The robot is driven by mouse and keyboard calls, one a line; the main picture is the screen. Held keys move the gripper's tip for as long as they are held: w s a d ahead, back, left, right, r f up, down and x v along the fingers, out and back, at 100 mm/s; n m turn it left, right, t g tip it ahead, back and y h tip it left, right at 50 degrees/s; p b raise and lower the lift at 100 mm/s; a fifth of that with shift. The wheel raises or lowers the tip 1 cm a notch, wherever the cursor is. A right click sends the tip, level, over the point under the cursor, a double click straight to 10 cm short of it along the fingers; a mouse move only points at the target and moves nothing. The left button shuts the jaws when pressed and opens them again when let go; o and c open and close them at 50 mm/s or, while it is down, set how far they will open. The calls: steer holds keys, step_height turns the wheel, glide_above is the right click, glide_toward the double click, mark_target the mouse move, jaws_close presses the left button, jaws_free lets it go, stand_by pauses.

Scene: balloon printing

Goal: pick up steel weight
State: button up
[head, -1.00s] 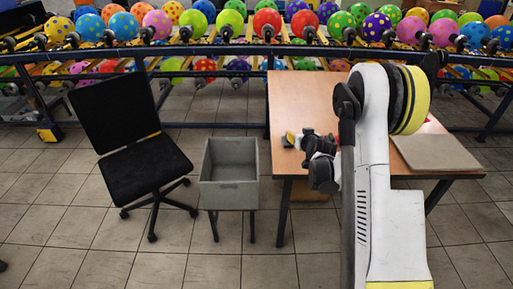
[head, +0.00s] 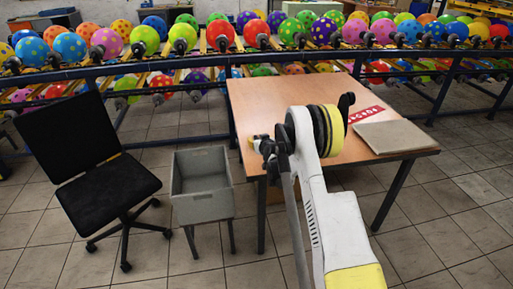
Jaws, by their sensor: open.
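I cannot make out a steel weight in the head view; my arm covers part of the table (head: 375,176). My gripper (head: 262,147) is at the left part of the wooden table, dark and small, and partly hidden by my own arm. It is open, and I see nothing between its fingers. A small yellow and whitish bit shows at its tip, and I cannot tell what it is.
A grey board (head: 393,137) and a red lettered strip (head: 363,119) lie on the table's right side. A grey bin (head: 202,205) on a stand and a black chair (head: 107,203) stand to the left. Racks of dotted balloons (head: 328,30) run behind.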

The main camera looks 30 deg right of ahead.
steer(key=shift+w, duration=0.3)
jaws_close()
